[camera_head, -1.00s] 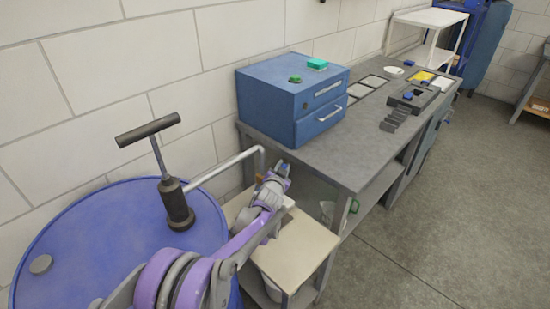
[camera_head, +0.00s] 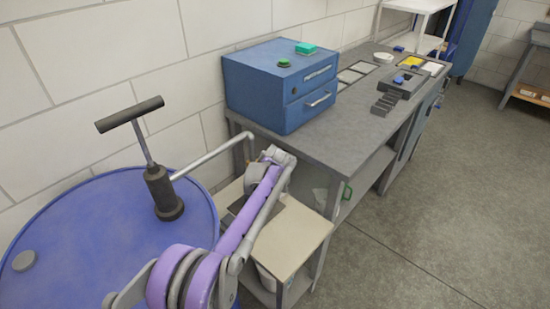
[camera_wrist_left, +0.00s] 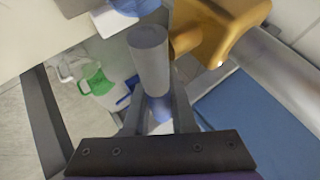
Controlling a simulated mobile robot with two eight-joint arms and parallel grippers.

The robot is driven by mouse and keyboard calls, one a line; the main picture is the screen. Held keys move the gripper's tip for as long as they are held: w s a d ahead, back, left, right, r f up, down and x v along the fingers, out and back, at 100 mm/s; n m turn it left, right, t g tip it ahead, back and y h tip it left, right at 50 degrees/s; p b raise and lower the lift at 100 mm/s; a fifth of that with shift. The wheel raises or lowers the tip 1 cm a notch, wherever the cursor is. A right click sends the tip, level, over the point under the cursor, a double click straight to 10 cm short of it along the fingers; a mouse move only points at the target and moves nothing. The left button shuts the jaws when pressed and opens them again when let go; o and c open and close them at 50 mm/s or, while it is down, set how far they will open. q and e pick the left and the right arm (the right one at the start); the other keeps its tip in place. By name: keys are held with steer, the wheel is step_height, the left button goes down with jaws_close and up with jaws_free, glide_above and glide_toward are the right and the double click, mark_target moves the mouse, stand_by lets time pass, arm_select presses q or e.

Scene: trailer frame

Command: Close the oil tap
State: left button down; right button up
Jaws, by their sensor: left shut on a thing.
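In the left wrist view a brass-coloured tap body (camera_wrist_left: 222,28) is at the top, beside a grey pipe (camera_wrist_left: 285,75). A grey cylinder (camera_wrist_left: 149,58), apparently the tap's handle, stands beside the brass part. My left gripper (camera_wrist_left: 156,100) is shut on this cylinder. In the head view the pipe (camera_head: 213,156) runs from a dark hand pump (camera_head: 160,192) on a blue drum (camera_head: 95,232) to above a small table. My left wrist is at the pipe's end and hides the tap and fingertips there. My right gripper is out of view.
The small pale-topped table (camera_head: 290,245) is below my left arm. A grey workbench (camera_head: 345,140) with a blue drawer cabinet (camera_head: 270,85) stands behind it. A green-and-white container (camera_wrist_left: 97,80) shows below in the wrist view. The floor at right is clear.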

arm_select(q)
steer(key=shift+s+a+f+m+g+y+p, duration=0.15)
steer(key=shift+f+m+g+y+p, duration=0.2)
steer(key=shift+f+g, duration=0.3)
steer(key=c, duration=0.7)
jaws_free()
steer(key=shift+c, duration=0.2)
steer(key=shift+r, duration=0.1)
steer(key=v, duration=1.1)
